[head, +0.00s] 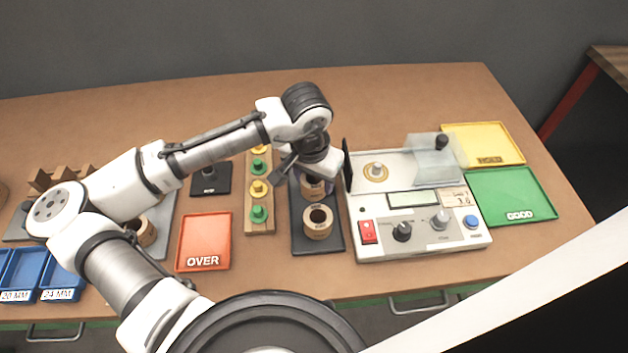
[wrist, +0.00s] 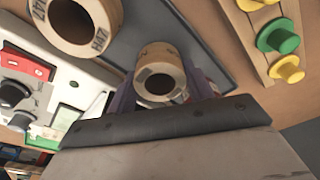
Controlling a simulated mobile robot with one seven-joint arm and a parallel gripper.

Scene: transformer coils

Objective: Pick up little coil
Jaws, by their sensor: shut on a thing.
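My gripper (head: 314,180) is over the dark mat (head: 329,246) in the middle of the table. It is shut on the little coil (head: 312,188), a tan ring with a dark hole. In the wrist view the little coil (wrist: 158,56) sits between my two fingers (wrist: 162,92), its open end facing the camera. In the head view my gripper hides its upper part. I cannot tell whether it touches the mat. A larger coil (head: 318,231) stands on the mat just in front of it; in the wrist view it shows at upper left (wrist: 65,42), apart from my fingers.
A white test machine (head: 432,243) stands close to the right of the mat. A wooden block with yellow and green pegs (head: 260,227) is close on the left. Orange (head: 203,238), green (head: 510,196) and yellow (head: 482,144) trays lie empty. Another coil (head: 146,235) sits at left.

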